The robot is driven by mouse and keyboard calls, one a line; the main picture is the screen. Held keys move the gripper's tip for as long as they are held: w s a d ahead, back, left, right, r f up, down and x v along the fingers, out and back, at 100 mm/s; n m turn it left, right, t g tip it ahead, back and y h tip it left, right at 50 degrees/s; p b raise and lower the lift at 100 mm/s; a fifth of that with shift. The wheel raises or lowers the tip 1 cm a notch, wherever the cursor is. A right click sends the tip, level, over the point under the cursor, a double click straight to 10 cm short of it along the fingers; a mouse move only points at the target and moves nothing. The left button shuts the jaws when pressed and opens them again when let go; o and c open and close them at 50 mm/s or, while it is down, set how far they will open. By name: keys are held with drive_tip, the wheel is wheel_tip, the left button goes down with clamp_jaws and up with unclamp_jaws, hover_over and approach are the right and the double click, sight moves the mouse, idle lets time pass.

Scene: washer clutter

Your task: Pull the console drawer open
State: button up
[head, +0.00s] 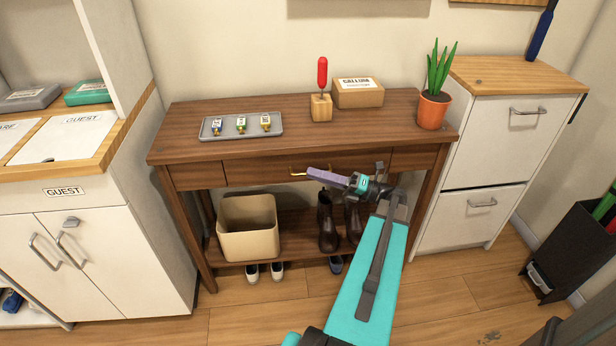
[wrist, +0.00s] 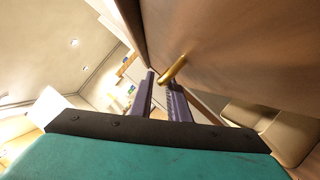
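The wooden console table (head: 185,147) stands against the wall. Its wide middle drawer (head: 255,172) looks shut, its front about level with the panels beside it. The brass handle (head: 297,172) is partly hidden behind my gripper (head: 311,172), which reaches in from the right. In the wrist view the wooden front fills the upper right, and the brass handle (wrist: 174,68) sits right at the purple fingertips of my gripper (wrist: 161,80). The fingers are apart with a gap between them. The handle's near end shows between the tips; I cannot tell whether either finger touches it.
On the tabletop are a grey tray (head: 275,131) with small tagged items, a red-handled tool (head: 322,75) in a wooden block, a box (head: 358,97) and a potted plant (head: 433,110). Below are a beige bin (head: 247,235) and boots (head: 327,225). White cabinets flank the table.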

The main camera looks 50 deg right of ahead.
drive_tip(key=shift+x, duration=1.05)
drive_tip(key=shift+s, duration=0.1)
clamp_jaws()
idle(0.6)
